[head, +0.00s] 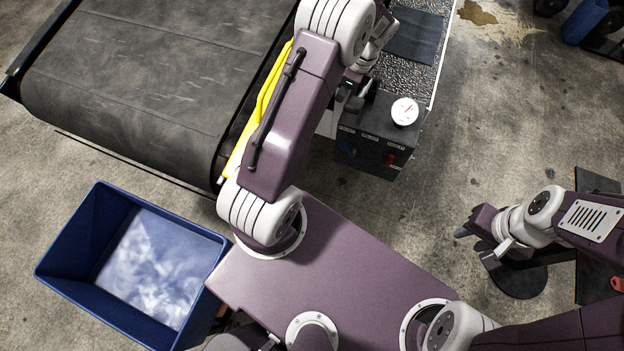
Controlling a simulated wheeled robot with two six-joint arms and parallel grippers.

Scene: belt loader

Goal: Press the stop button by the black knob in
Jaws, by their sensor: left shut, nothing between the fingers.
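A dark control box (378,136) stands beside the belt's end. It has a white round dial (404,111) on top, small labels along its edge, and a red part (391,160) and a blue part (346,146) on its front. My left gripper (352,97) is shut and empty at the box's top left corner, partly behind its own wrist. I cannot make out the stop button's black knob; the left gripper and arm cover that part of the box. I cannot tell whether the fingers touch anything. My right gripper (473,246) is open and empty, low at the right.
The wide grey belt (150,75) with a yellow rail (262,105) fills the upper left. A blue bin (75,250) with a cloudy pale inside stands at lower left. A textured surface with a dark mat (415,36) lies behind the box. The concrete floor at right is mostly free.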

